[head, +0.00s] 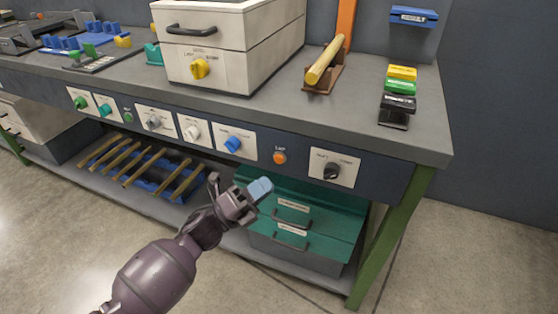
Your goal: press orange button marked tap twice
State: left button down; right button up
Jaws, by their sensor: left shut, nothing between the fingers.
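The orange button (279,158) is a round knob on the dark front panel of the workbench, with a small label just above it that is hard to read. My left gripper (262,188) is in front of the bench, below and slightly left of the orange button and apart from it. Its light blue fingertips are shut with nothing between them. Nothing covers the button. My right gripper is not in view.
A blue knob (233,144) sits left of the button and a black knob (333,171) right of it. Teal drawers (310,225) stand under the bench. Wooden rods (150,167) lie on the lower shelf. A white cabinet (230,45) stands on the bench top (270,110).

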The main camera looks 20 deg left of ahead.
aim_at(279, 159)
pick_arm(q)
jog(key=shift+w+d+b, duration=0.1)
jog(key=shift+w+b, duration=0.35)
jog(key=shift+w, duration=1.95)
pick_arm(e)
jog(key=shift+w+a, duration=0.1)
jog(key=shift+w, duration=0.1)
pick_arm(q)
jog(key=shift+w, duration=0.1)
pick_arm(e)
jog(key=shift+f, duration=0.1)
pick_arm(q)
jog(key=shift+w, duration=0.35)
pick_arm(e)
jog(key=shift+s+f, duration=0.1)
pick_arm(q)
jog(key=shift+w, duration=0.35)
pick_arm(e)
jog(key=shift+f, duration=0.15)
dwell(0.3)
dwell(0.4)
pick_arm(q)
jog(key=shift+s, duration=0.8)
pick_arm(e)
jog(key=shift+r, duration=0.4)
